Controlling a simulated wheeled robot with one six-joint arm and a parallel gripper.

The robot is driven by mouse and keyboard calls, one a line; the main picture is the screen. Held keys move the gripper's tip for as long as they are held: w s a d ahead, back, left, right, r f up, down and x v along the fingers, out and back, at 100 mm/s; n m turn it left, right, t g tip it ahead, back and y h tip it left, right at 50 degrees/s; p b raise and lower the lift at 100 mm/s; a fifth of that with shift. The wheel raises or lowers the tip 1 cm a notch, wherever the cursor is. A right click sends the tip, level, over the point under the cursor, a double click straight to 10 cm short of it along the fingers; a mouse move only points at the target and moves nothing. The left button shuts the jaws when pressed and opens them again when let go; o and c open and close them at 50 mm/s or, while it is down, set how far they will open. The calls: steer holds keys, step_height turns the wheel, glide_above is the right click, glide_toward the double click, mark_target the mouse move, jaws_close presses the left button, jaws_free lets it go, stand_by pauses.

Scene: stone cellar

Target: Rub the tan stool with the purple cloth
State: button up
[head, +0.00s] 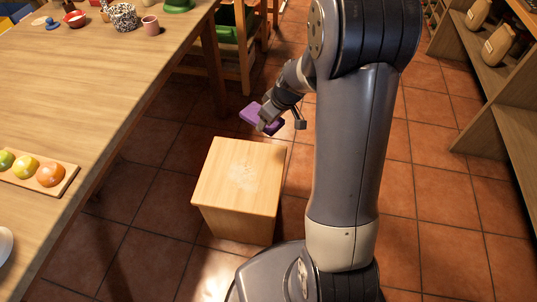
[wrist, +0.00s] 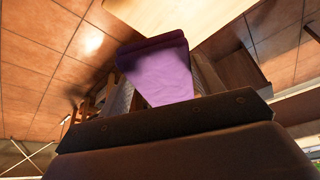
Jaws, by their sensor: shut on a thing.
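The tan stool (head: 222,190), a box-like wooden block, stands on the tiled floor left of my arm in the head view. Its flat top carries a pale whitish smudge (head: 243,176) near the middle. My gripper (head: 266,122) is shut on the folded purple cloth (head: 256,114), just beyond the stool's far edge in the picture. The cloth appears raised and apart from the stool top. In the wrist view the purple cloth (wrist: 160,78) sticks out from the jaws, and the pale stool top (wrist: 185,12) shows beyond it. The jaws partly hide the cloth.
A green crate (head: 232,25) stands behind. Wooden shelves (head: 490,70) line the right. Floor tiles between are clear.

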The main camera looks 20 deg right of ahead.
step_height(320, 180, down, 16)
steer(key=w+n+g+y+b, duration=0.1)
steer(key=n+b, duration=0.4)
steer(key=b, duration=1.2)
steer(key=shift+w+d+g, duration=0.15)
steer(key=shift+w+g, duration=0.15)
steer(key=shift+w, duration=0.55)
